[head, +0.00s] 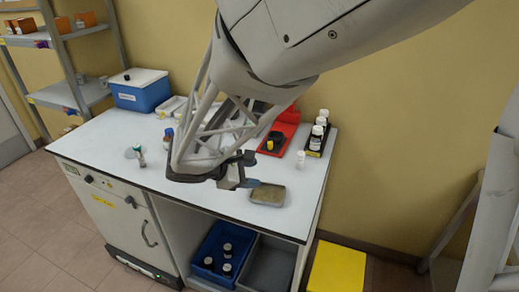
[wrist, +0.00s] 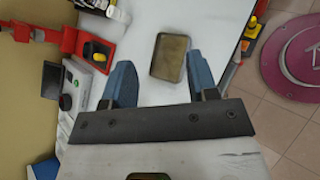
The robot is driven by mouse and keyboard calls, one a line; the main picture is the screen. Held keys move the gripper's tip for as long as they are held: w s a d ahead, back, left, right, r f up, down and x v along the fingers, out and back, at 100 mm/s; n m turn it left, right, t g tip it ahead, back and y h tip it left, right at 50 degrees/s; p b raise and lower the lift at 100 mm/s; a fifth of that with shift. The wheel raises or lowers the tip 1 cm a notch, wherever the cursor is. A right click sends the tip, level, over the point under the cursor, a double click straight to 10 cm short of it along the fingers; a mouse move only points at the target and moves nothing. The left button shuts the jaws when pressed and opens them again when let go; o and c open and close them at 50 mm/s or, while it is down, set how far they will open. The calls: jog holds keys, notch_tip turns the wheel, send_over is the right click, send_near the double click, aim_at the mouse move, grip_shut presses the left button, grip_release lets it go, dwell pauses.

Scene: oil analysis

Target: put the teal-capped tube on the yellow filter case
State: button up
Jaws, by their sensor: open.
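My gripper (head: 246,180) is over the front right of the white table, its jaws apart and nothing between them. The wrist view shows both blue fingers of my gripper (wrist: 160,80). A shallow dull yellow-brown case or tray (head: 267,194) lies on the table by my fingers; in the wrist view it (wrist: 170,57) is beyond the fingertips. I cannot tell whether it is the yellow filter case. A small item with a teal-green part (head: 140,156) stands at the table's left, well away from my gripper. It may be the teal-capped tube, but is too small to be sure.
A red tray (head: 283,135) with a black and yellow item and a dark rack (head: 316,139) of white-capped bottles stand at the back right. A blue cooler (head: 140,92) is at the back left. A bright yellow box (head: 338,268) is below the table's right side.

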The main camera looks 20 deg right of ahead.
jog(key=s+a+r+m+t+y, duration=0.1)
jog(key=s+r+m+y, duration=0.3)
jog(key=s, duration=0.5)
jog(key=s+a+r+m+t+y, duration=0.1)
jog(key=s+r+m+y, duration=0.3)
jog(key=s+m+y, duration=0.3)
jog(key=shift+s+a+r+m, duration=0.3)
jog(key=shift+s+m, duration=0.6)
jog(key=shift+m, duration=0.1)
